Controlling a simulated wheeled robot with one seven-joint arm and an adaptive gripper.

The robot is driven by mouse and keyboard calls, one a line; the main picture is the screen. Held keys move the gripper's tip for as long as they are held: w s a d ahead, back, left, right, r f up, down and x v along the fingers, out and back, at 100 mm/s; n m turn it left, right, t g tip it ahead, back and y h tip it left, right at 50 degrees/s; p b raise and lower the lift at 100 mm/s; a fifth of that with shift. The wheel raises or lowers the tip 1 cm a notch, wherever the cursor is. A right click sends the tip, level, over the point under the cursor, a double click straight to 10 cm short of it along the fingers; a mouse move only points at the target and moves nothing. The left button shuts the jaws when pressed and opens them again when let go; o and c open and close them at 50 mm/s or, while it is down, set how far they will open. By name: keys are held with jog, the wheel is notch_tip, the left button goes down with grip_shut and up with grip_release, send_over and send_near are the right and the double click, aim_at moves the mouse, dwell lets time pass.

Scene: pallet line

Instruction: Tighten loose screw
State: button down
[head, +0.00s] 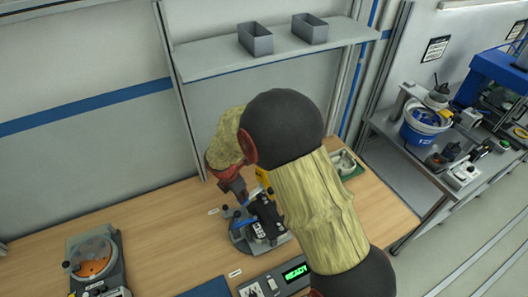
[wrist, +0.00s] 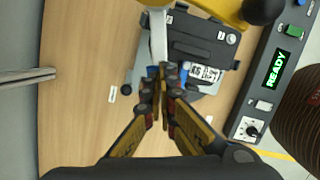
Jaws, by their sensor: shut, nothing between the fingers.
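A dark device (head: 265,215) sits in a grey fixture on the wooden bench, partly behind my arm in the head view. In the wrist view the black device (wrist: 205,45) carries a white label with dark letters. My gripper (wrist: 165,72) is shut and empty, with its fingertips over the left edge of the device, near a small blue part. In the head view my gripper (head: 240,196) points down at the fixture's left side. Whether the fingertips touch anything I cannot tell. No screw can be made out; the fingers cover that spot.
A control box with a green READY display (head: 295,272) stands in front of the fixture; its display also shows in the wrist view (wrist: 277,70). A shelf (head: 285,50) with two grey bins hangs above.

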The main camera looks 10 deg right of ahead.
jog(key=shift+f+b, duration=0.6)
jog(key=shift+f, duration=0.7)
jog(key=shift+s+f+p, duration=0.1)
jog(key=shift+f+p, duration=0.05)
jog(key=shift+p, duration=0.65)
dwell(0.6)
jog(key=shift+r+p, duration=0.45)
jog(key=shift+r, duration=0.2)
jog(key=shift+r+p, duration=3.05)
jog(key=shift+r, duration=0.9)
